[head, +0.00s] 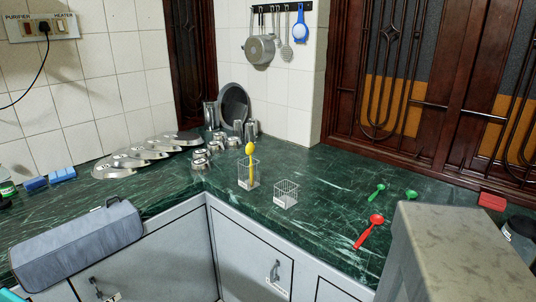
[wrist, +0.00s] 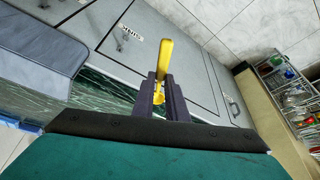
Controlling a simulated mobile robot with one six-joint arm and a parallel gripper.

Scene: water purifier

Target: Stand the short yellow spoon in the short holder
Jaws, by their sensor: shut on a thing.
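My gripper (wrist: 160,86) is shut on a yellow spoon (wrist: 163,58) in the wrist view. Part of the spoon extends beyond the fingertips, and another part shows between the fingers. Its full length cannot be told. The fingers and the held spoon are not seen in the head view. The short holder (head: 286,196), a small wire basket, stands on the green counter and looks empty. A taller clear holder (head: 243,182) stands just left of and behind it, with another yellow spoon (head: 250,150) upright in it, bowl up.
A red spoon (head: 369,231) and two green spoons (head: 377,192) (head: 411,194) lie on the counter (head: 325,205) to the right. Steel cups (head: 200,160) and lids (head: 147,150) stand behind. A grey block (head: 455,240) rises at right front. Grey cabinets (head: 250,250) drop below the counter edge.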

